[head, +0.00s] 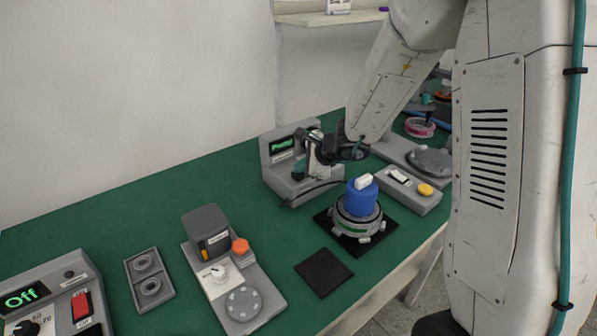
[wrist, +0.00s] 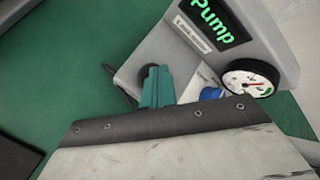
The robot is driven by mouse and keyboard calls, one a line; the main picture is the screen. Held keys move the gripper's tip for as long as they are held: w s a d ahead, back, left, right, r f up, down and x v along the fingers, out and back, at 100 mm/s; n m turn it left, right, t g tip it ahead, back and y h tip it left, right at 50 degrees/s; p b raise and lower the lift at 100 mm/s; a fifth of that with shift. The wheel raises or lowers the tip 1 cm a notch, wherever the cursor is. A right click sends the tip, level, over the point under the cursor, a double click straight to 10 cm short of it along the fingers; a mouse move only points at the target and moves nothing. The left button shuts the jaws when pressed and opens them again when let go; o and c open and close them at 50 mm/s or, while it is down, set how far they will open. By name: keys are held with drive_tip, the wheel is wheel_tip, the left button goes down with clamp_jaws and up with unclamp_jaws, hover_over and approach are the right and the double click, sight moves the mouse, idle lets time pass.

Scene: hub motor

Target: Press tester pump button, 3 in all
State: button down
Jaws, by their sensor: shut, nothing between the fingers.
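The grey tester (head: 268,152) stands on the green bench in the head view. Its green display (wrist: 213,20) reads "Pump" in the wrist view, above a label strip. A round gauge (wrist: 250,79) with a red needle sits on its front. A dark round part (wrist: 150,70) shows behind my teal fingertips. A small blue part (wrist: 211,94) is partly hidden by my gripper. I cannot tell which part is the pump button. My gripper (head: 299,171) is shut and empty, close over the tester's base; contact is unclear. It also shows in the wrist view (wrist: 157,86).
The hub motor (head: 356,222) with a blue cap (head: 362,198) stands on a black mat, right of the tester. A grey box with a yellow button (head: 425,189) is beyond it. A dark pad (head: 324,272) and other grey devices lie at front left. A dark cable runs by the tester.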

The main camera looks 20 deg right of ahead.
sight(301, 175)
drive_tip(key=shift+f, duration=0.45)
idle(0.3)
drive_tip(key=shift+r, duration=1.45)
drive_tip(key=shift+r, duration=2.5)
